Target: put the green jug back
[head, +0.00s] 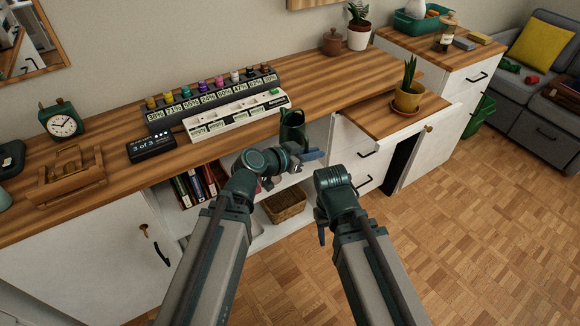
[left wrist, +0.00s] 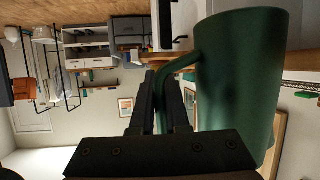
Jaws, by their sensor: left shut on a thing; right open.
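The dark green jug (head: 292,130) is at the front edge of the wooden desk top (head: 225,146), just right of the white display strip. My left gripper (head: 299,153) is shut on the jug's handle, which shows between the fingers in the left wrist view. The jug body (left wrist: 240,85) fills the right of that view. I cannot tell whether the jug touches the desk or hangs just in front of it. My right gripper (head: 321,230) is low in front of the cabinets, open, with no object seen in it; its fingers are partly hidden by its own wrist.
A white strip (head: 235,115) and a dark strip with colored bottles (head: 212,92) stand left of the jug. A potted plant (head: 407,98) stands on a pulled-out board at right. A basket (head: 285,205) and books (head: 195,186) are in the shelves below. Floor at right is clear.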

